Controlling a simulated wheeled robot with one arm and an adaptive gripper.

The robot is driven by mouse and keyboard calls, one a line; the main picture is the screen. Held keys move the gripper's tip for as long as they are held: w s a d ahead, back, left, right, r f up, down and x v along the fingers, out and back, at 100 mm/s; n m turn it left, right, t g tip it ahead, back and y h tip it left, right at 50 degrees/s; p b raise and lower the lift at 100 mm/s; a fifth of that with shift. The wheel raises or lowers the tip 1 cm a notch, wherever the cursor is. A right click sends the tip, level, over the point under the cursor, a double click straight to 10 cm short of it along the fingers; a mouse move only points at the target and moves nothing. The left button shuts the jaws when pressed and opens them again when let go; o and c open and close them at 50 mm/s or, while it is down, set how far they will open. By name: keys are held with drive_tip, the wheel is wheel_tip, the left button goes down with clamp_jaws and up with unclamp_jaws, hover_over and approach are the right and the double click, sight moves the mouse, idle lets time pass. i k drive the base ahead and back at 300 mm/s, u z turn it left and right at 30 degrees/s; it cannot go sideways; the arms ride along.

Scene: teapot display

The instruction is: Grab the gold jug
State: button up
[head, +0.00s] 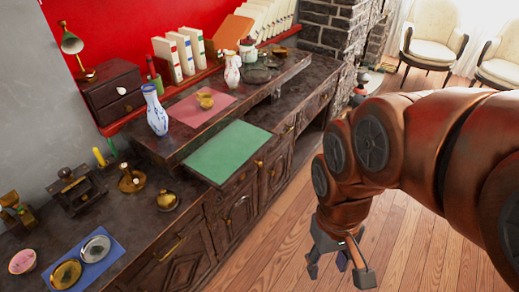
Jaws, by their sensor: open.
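A small gold jug (205,100) stands on a pink mat (223,106) on the raised part of the dark wooden counter. Its finer shape is too small to make out. My gripper (339,270) hangs open and empty over the wooden floor, in front of the cabinets. It is to the right of the jug and nearer to me, well apart from it. Nothing hides the jug.
A blue-and-white vase (155,110) stands left of the pink mat, and a pale figured vase (232,70) behind it. A green mat (228,150) lies bare in front. A round gold pot (167,200) sits on the lower counter. The floor (265,265) is clear.

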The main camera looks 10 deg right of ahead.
sight(206, 102)
drive_tip(key=z, duration=0.7)
drive_tip(key=i, duration=1.05)
drive_tip(key=u, duration=2.25)
